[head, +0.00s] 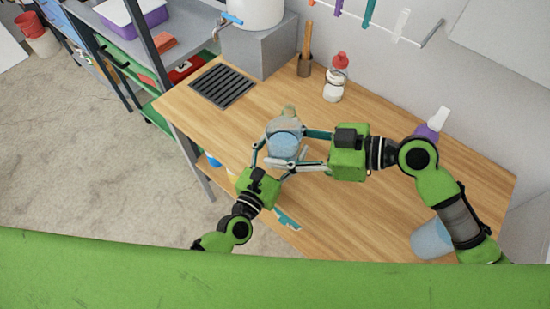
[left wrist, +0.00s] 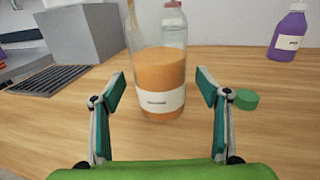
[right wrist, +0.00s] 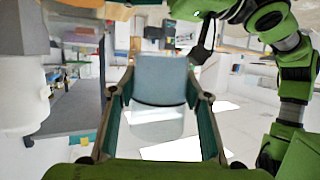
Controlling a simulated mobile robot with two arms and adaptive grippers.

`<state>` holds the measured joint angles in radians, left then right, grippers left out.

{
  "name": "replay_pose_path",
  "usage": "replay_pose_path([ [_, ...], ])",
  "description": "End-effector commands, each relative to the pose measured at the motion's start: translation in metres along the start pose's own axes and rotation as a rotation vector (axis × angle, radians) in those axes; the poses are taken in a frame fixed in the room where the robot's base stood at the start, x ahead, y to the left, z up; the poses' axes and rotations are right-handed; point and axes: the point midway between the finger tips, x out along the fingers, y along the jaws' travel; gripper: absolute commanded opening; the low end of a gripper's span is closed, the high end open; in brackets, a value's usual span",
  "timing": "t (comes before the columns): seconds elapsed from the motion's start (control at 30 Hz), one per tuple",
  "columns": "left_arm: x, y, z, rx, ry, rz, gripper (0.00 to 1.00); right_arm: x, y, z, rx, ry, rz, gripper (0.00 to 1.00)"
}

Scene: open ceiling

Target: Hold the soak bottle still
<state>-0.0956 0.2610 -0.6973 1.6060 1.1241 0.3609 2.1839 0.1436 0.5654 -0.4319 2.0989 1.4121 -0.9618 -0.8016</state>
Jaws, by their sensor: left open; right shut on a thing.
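A clear bottle (left wrist: 160,70) with orange contents and a white label stands upright on the wooden table in the left wrist view; its top is cut off. I take it as the soak bottle. My left gripper (head: 272,162) is open in front of it, and the left wrist view shows the fingers (left wrist: 160,92) on either side with gaps. My right gripper (right wrist: 160,105) is shut on a translucent bluish container (right wrist: 158,85). In the head view this container (head: 284,140) hides most of the bottle; a small tan part shows behind it.
A green lid (left wrist: 245,99) lies right of the bottle. A red-capped bottle (head: 335,80), a purple bottle (head: 432,125) and a bluish cup (head: 432,238) stand on the table (head: 340,210). A dark grate (head: 222,85) and a grey block (head: 258,48) are at the back left.

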Motion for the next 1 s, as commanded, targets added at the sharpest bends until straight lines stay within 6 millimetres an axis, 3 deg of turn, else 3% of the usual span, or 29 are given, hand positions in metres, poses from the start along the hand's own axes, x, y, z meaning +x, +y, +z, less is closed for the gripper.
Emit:
replay_pose_path([
  [0.2, 0.020, 0.000, 0.000, 0.001, 0.000, -0.001, 0.69, 0.000, 0.000, -0.001, 0.000, 0.001, 0.000, 0.19],
  [0.53, 0.022, 0.000, 0.000, 0.001, 0.001, -0.001, 0.69, 0.000, 0.000, -0.001, 0.000, 0.001, 0.000, 0.19],
  [0.57, 0.022, 0.000, 0.000, 0.001, 0.001, -0.001, 0.66, 0.000, 0.000, -0.001, 0.000, 0.001, 0.000, 0.19],
  [0.77, 0.022, 0.000, 0.000, 0.001, 0.001, -0.001, 0.15, 0.000, 0.000, -0.001, 0.000, 0.001, -0.001, 0.19],
  [1.0, 0.022, 0.000, 0.000, 0.002, 0.000, -0.001, 0.15, 0.001, 0.003, 0.008, 0.005, 0.000, 0.003, 0.19],
])
